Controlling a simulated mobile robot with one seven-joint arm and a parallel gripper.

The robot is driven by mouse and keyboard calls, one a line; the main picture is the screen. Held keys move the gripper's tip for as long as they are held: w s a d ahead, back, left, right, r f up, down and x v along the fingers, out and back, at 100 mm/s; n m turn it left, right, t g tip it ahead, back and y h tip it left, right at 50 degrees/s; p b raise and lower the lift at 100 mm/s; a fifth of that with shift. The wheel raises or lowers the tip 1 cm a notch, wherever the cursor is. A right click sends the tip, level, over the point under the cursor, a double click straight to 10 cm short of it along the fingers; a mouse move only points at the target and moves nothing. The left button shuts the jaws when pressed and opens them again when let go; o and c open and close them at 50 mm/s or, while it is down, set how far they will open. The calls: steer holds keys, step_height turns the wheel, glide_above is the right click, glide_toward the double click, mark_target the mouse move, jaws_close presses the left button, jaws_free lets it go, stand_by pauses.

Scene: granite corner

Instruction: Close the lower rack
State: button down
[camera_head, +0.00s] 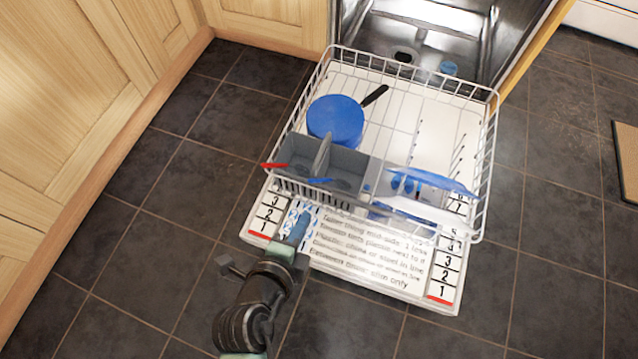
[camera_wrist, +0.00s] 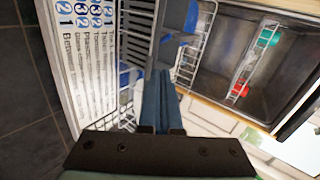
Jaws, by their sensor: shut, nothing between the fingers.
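The lower rack (camera_head: 470,215) is a white wire basket pulled out of the dishwasher over its lowered door (camera_head: 350,275). It holds a blue pan (camera_head: 336,120) with a black handle, a grey cutlery basket (camera_head: 345,172), and blue and white pieces at the right. My gripper (camera_head: 302,217) is at the near left of the rack, over the printed door panel, close to the cutlery basket; contact cannot be told. In the wrist view my gripper (camera_wrist: 163,78) has its blue fingers together and empty, pointing toward the rack (camera_wrist: 190,55) and the grey basket.
The open dishwasher cavity (camera_head: 410,35) is behind the rack. Wooden cabinets (camera_head: 90,70) stand at the left. A mat (camera_head: 629,155) lies at the right edge.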

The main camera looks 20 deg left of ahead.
steer(key=w+f+m+b, duration=0.1)
steer(key=w+f+b, duration=0.5)
steer(key=w+f, duration=0.2)
steer(key=shift+w+f+g, duration=0.25)
steer(key=shift+f+g, duration=0.1)
steer(key=shift+g, duration=0.05)
steer(key=shift+w, duration=0.1)
